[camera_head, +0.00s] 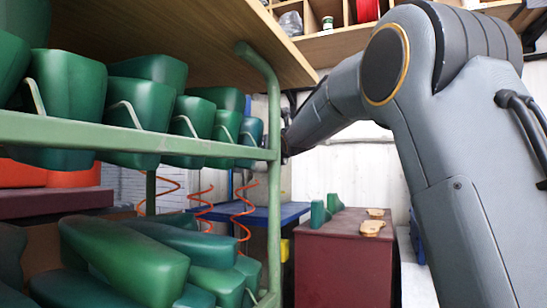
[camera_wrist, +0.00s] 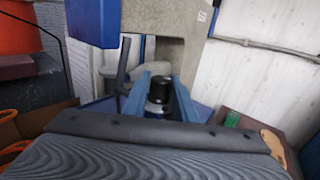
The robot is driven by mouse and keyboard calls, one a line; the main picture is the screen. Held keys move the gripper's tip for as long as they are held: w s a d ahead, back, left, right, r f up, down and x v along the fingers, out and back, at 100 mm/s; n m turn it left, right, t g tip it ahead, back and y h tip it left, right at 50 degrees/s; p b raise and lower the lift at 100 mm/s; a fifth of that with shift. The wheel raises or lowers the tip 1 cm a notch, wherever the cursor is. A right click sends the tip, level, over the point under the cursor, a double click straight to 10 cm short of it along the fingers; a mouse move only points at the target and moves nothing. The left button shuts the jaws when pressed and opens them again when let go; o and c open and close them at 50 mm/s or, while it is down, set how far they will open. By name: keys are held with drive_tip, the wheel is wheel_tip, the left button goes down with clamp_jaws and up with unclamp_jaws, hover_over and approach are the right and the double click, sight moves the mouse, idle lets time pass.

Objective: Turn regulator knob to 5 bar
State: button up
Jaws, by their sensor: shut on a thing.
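The regulator knob (camera_wrist: 160,88) is a small black cylinder near the middle of the wrist view, with a pale metallic part below it. My gripper (camera_wrist: 160,95) has its two blue fingers on either side of the knob, shut on it. No scale or pressure reading can be made out. In the head view, my arm reaches to the left behind the green rack post, and the fingers and the knob are hidden or too small to tell.
A green rack (camera_head: 215,150) with several green shoe lasts fills the left of the head view. A dark red cabinet (camera_head: 343,265) carries green lasts and tan soles. Orange coiled hoses (camera_head: 243,205) hang behind the rack. A grey machine body (camera_wrist: 165,20) stands beyond the knob.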

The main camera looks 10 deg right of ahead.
drive_tip(key=shift+r+b, duration=0.1)
drive_tip(key=shift+b, duration=0.25)
idle(0.3)
drive_tip(key=o, duration=1)
drive_tip(key=shift+o, duration=0.2)
drive_tip(key=s+b, duration=0.1)
drive_tip(key=s, duration=0.6)
drive_tip(key=shift+s, duration=0.4)
drive_tip(key=shift+d, duration=0.1)
